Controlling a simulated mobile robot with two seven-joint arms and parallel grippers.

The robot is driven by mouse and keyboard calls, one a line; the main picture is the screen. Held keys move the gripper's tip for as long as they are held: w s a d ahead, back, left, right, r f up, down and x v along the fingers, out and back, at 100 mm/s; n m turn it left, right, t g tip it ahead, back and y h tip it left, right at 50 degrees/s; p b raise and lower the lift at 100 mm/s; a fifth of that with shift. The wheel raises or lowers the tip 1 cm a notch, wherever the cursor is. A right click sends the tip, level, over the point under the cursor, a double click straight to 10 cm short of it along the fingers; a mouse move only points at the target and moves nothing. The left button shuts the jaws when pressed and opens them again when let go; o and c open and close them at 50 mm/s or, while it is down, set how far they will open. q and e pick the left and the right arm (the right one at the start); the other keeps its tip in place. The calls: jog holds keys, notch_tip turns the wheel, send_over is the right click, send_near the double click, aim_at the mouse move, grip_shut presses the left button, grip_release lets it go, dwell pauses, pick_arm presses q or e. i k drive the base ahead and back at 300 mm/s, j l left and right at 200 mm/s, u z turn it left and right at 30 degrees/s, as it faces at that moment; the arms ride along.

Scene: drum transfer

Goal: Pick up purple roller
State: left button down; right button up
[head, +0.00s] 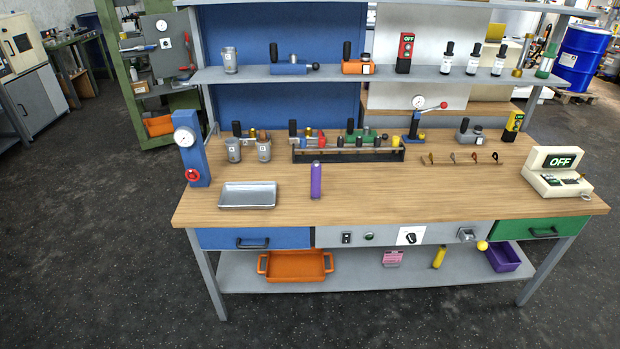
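Neither of my grippers shows in the head view.
A metal tray (248,196) lies left of the roller, with a blue gauge stand (192,150) beyond it. A rack (347,155) of several small parts stands behind the roller. A white device (556,172) reading OFF is at the right. The bench right of the roller is clear.

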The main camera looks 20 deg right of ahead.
aim_at(316, 168)
jog(key=i+j+z, duration=0.2)
jog(key=i, duration=0.25)
jog(key=i+j+z, duration=0.2)
jog(key=i+j, duration=0.15)
jog(key=i, duration=0.1)
